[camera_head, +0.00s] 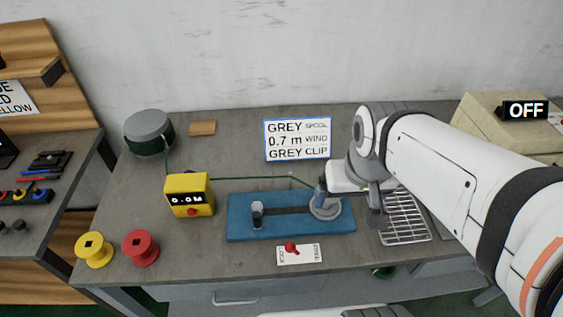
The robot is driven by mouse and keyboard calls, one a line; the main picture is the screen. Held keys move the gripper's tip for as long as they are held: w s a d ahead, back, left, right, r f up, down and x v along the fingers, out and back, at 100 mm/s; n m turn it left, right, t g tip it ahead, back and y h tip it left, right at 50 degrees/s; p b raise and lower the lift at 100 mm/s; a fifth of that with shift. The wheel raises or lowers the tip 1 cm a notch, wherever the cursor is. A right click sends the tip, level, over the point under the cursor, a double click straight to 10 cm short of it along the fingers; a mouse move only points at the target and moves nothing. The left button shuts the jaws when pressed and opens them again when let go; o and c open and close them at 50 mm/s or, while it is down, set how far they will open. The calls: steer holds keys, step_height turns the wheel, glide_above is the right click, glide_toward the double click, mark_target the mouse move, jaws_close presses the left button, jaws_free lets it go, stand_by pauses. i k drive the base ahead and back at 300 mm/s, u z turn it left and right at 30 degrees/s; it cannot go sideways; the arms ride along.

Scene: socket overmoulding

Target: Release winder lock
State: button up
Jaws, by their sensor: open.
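The winder lock is a small white plate (310,255) at the front of the bench, with a red-knobbed lever (291,247) near its middle. The plate has lettering at both ends, LOCK on the left and what looks like FREE on the right. Behind it lies the blue winder base (285,230) with a dark slot. A grey round spool part (325,209) stands at its right end, with a green cord running to it. My gripper (350,203) is open, above and right of that spool, behind and right of the lever and apart from it. My gripper partly hides the spool.
A yellow counter (188,195) reads 0.0M. A green cord drum (149,133) stands behind it. Yellow (94,250) and red (140,248) spools stand front left. A wire rack (405,220) lies right. A sign (297,139) stands behind; a beige machine shows OFF.

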mark_target(290, 247)
steer(key=z, duration=0.5)
steer(key=k, duration=1.3)
steer(key=u, duration=0.5)
steer(key=i, duration=1)
steer(key=u, duration=0.05)
